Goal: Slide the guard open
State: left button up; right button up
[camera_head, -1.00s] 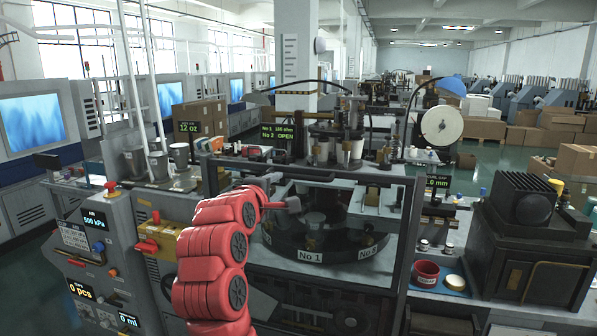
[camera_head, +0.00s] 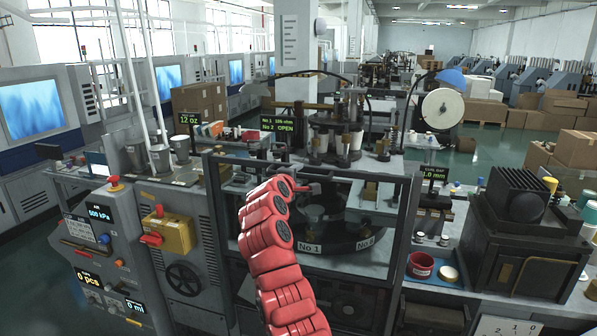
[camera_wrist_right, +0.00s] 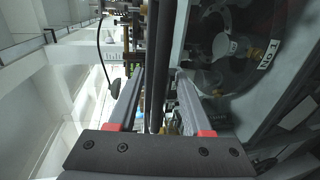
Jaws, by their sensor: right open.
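The guard is a grey-framed front (camera_head: 409,235) before the dark round table (camera_head: 335,240), which carries the labels No 1 and No 8. Its panel seems clear, and I cannot tell how far open it is. My right gripper (camera_head: 312,187), on the red arm, is at the upper middle of this frame, just below its top rail. In the right wrist view its two fingers (camera_wrist_right: 158,95) are apart, with dark long bars (camera_wrist_right: 154,60) showing between them. I cannot tell whether the fingers touch the bars. My left gripper is not in view.
A yellow box (camera_head: 175,237) with a red lever stands left of the frame. A dark finned machine (camera_head: 515,225) and a red cup (camera_head: 421,265) stand to the right. A sign (camera_head: 285,126) reads OPEN.

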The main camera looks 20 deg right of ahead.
jog(key=shift+w+d+f, duration=0.15)
jog(key=shift+w+d, duration=0.1)
jog(key=shift+w, duration=0.1)
grip_shut()
dwell(1.3)
